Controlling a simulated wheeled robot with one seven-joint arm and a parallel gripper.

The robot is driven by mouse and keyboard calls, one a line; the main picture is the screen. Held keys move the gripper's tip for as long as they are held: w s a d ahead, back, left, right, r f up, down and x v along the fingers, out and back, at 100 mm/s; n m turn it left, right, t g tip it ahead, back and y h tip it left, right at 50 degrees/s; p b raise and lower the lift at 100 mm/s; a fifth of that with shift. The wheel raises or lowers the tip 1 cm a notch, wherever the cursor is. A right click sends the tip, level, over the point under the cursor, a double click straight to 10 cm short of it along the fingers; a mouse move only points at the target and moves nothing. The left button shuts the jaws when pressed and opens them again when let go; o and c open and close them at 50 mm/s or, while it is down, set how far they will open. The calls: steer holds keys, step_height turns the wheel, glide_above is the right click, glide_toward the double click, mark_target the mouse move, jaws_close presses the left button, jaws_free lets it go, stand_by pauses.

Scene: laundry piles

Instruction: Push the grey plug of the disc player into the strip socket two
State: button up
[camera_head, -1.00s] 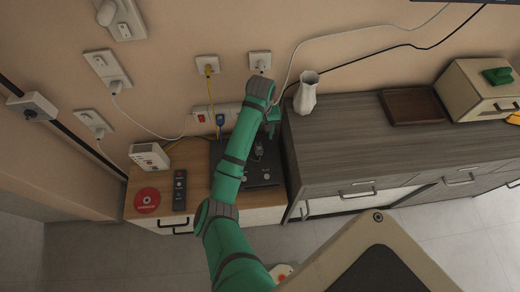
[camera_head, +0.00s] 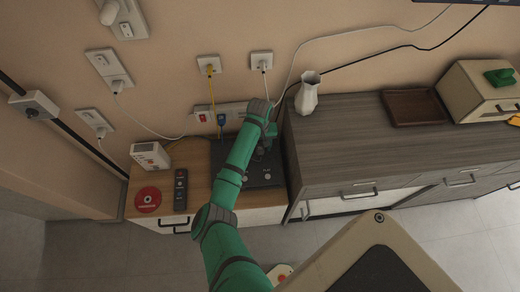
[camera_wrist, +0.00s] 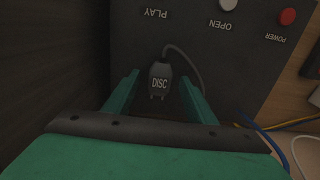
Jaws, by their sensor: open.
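The grey plug (camera_wrist: 159,80), marked DISC, lies on top of the black disc player (camera_wrist: 135,38) in the wrist view, its two pins toward my gripper's palm. Its grey cord curves off to the right. My gripper (camera_wrist: 158,88) is open, with one green finger on each side of the plug and gaps between. In the head view my gripper (camera_head: 262,146) is over the disc player (camera_head: 262,177), and my arm hides the plug. The power strip (camera_head: 236,109) is on the wall behind, with a red switch and a blue plug; my wrist covers its right part, and socket two cannot be made out.
A white vase (camera_head: 306,92) stands on the grey cabinet (camera_head: 350,150) close to the right of my wrist. A remote (camera_head: 180,190), a red disc (camera_head: 148,199) and a white box (camera_head: 150,156) are left of the player. Yellow and white cords hang from wall sockets above.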

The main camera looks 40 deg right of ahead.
steer(key=c, duration=1.1)
steer(key=shift+c, duration=0.2)
steer(key=shift+r, duration=0.1)
steer(key=shift+r, duration=0.6)
steer(key=s+a+r, duration=0.9)
steer(key=a+r, duration=0.2)
steer(key=shift+w+d+f, duration=1.4)
steer(key=shift+d+f, duration=0.3)
steer(key=shift+f, duration=0.3)
steer(key=shift+w+d+f, duration=1.35)
steer(key=shift+d+f, duration=0.4)
steer(key=shift+f, duration=0.3)
steer(key=shift+w+d+f, duration=1.4)
steer(key=shift+d+f, duration=0.3)
steer(key=shift+f, duration=0.3)
